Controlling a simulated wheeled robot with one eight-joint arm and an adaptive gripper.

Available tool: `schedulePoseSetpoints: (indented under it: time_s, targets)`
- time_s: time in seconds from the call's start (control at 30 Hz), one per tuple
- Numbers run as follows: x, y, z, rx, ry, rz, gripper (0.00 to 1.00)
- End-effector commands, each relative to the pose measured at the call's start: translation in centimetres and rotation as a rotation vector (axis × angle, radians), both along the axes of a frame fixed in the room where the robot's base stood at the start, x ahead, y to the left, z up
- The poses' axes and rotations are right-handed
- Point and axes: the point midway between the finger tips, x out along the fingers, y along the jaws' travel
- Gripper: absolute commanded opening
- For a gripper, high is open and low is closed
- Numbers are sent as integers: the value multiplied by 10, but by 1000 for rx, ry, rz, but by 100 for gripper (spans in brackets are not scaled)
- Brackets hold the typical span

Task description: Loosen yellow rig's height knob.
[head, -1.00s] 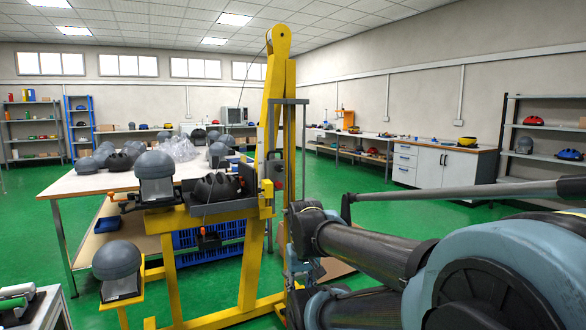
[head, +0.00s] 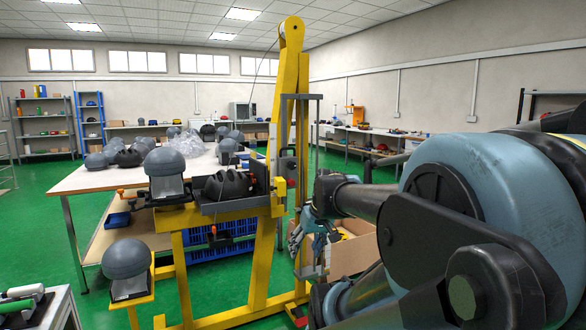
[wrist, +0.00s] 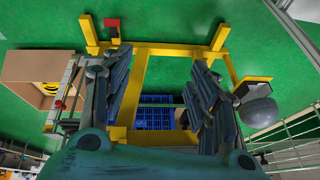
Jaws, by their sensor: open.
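The yellow rig (head: 291,95) stands upright in the middle of the head view, with a grey rail on its right side. My gripper (head: 320,240) is just right of the rig's lower rail, partly hidden by my arm. In the wrist view my gripper (wrist: 158,75) is open and empty, fingers wide apart, with the rig's yellow base frame (wrist: 160,48) beyond. A small red part (wrist: 59,104) shows by a grey rail left of the fingers.
A dark helmet (head: 227,186) and grey headforms (head: 165,162) sit at the rig's crossbar and on the table (head: 85,180) behind. A lower headform (head: 126,259) is at left. A cardboard box (head: 355,254) stands beyond my gripper.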

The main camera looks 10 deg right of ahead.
Motion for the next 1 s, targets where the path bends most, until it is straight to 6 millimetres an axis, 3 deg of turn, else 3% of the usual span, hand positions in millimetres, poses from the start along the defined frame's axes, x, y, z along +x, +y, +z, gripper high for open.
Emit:
schedulePoseSetpoints:
  time_s: [0.03, 0.27, 0.5, 0.6, 0.8, 1.0]
  targets:
    - [23, 2, 17, 25, -45, 17, 55]
    - [129, 2, 92, 106, -290, 94, 55]
    - [236, -29, 166, 121, -554, 107, 55]
    - [271, -47, 190, 109, -643, 96, 55]
    - [312, -75, 217, 85, -751, 73, 55]
    - [325, -81, 222, 76, -777, 66, 55]
